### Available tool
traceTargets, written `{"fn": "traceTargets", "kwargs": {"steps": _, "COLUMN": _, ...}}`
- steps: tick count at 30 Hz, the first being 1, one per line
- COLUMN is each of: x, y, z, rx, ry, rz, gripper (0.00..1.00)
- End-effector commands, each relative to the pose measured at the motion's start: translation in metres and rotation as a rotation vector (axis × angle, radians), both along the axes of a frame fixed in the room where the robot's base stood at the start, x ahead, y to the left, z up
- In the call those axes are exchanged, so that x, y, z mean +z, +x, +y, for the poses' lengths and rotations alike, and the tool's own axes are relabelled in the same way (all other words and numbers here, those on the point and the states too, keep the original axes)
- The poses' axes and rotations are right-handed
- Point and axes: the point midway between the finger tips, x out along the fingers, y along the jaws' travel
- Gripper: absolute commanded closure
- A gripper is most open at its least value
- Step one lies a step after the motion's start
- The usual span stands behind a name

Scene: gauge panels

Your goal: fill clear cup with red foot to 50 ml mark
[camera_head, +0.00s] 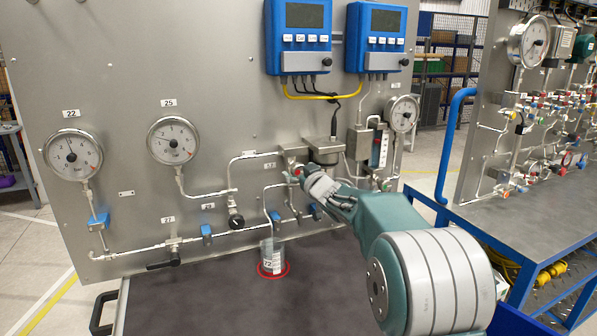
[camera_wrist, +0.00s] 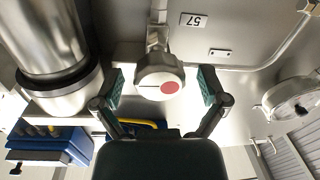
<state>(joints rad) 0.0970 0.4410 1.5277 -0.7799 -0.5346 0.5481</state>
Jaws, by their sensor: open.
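The clear cup (camera_head: 271,249) stands upright on the dark bench top at the panel's foot. Its red foot (camera_head: 262,272) shows as a ring at the base. A thin metal tube (camera_head: 266,208) comes down the panel into or just above the cup. I cannot read the cup's level or its marks. My gripper (camera_head: 309,179) is up at the panel, right of and above the cup. In the wrist view my gripper (camera_wrist: 160,88) is open, its two green-padded fingers on either side of a round metal knob (camera_wrist: 150,84) with a red dot. Neither finger clearly touches it.
Gauges (camera_head: 173,140), blue-handled valves (camera_head: 206,232) and pipes cover the panel. Two blue display boxes (camera_head: 303,62) hang above my gripper. A large metal cylinder (camera_wrist: 45,40) is close by in the wrist view. Open bench lies in front of the cup.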

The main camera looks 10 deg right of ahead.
Motion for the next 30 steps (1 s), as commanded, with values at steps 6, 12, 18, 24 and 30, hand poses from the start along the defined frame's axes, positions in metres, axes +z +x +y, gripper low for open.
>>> {"fn": "traceTargets", "kwargs": {"steps": 6, "x": 0.0004, "y": 0.0024, "z": 0.0008, "rx": 0.0, "ry": 0.0, "rz": 0.0, "gripper": 0.07}}
{"fn": "traceTargets", "kwargs": {"steps": 12, "x": 0.0002, "y": 0.0022, "z": 0.0007, "rx": 0.0, "ry": 0.0, "rz": 0.0, "gripper": 0.61}}
{"fn": "traceTargets", "kwargs": {"steps": 18, "x": 0.0001, "y": 0.0025, "z": 0.0009, "rx": 0.0, "ry": 0.0, "rz": 0.0, "gripper": 0.89}}
{"fn": "traceTargets", "kwargs": {"steps": 24, "x": -0.0002, "y": 0.0029, "z": 0.0012, "rx": 0.0, "ry": -0.073, "rz": -0.014, "gripper": 0.89}}
{"fn": "traceTargets", "kwargs": {"steps": 30, "x": -0.0003, "y": 0.0028, "z": 0.0019, "rx": 0.001, "ry": -0.231, "rz": -0.046, "gripper": 0.89}}
